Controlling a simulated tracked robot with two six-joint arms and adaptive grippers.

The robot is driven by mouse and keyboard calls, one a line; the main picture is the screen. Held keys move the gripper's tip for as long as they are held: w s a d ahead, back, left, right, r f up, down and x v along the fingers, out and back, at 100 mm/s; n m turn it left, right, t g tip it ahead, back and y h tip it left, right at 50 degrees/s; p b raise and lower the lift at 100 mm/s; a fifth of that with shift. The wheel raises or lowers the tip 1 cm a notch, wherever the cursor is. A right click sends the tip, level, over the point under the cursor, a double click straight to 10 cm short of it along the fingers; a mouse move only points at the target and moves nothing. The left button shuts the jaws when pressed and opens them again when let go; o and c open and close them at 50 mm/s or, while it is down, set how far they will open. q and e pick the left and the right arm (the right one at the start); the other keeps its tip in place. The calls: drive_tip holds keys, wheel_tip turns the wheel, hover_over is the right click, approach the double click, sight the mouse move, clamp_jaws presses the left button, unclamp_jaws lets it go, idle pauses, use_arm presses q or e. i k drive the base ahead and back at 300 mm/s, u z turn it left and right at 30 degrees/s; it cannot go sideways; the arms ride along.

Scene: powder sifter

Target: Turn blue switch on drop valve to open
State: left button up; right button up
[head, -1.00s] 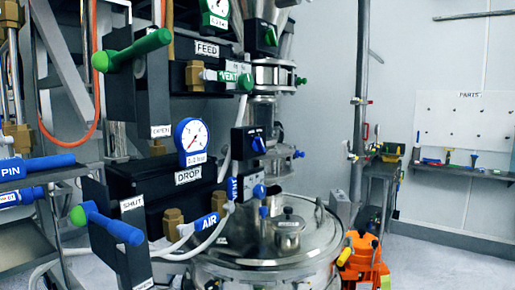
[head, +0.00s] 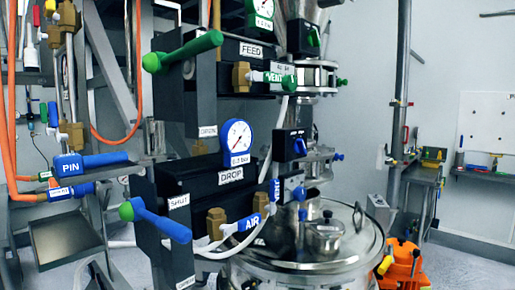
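The drop valve is a black block marked DROP (head: 231,176), with a round blue-rimmed gauge (head: 238,136) above the label. A SHUT label (head: 179,201) sits above the lever and another label, too small to read, lies near the bottom of the face. Neither of my grippers shows in the head view.
The FEED valve with its green lever (head: 183,51) is directly above.

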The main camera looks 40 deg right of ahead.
sight(299, 146)
drive_tip(key=k, duration=1.2)
drive_tip(key=z, duration=0.3)
drive_tip(key=i, duration=1)
drive_tip(key=z, duration=0.05)
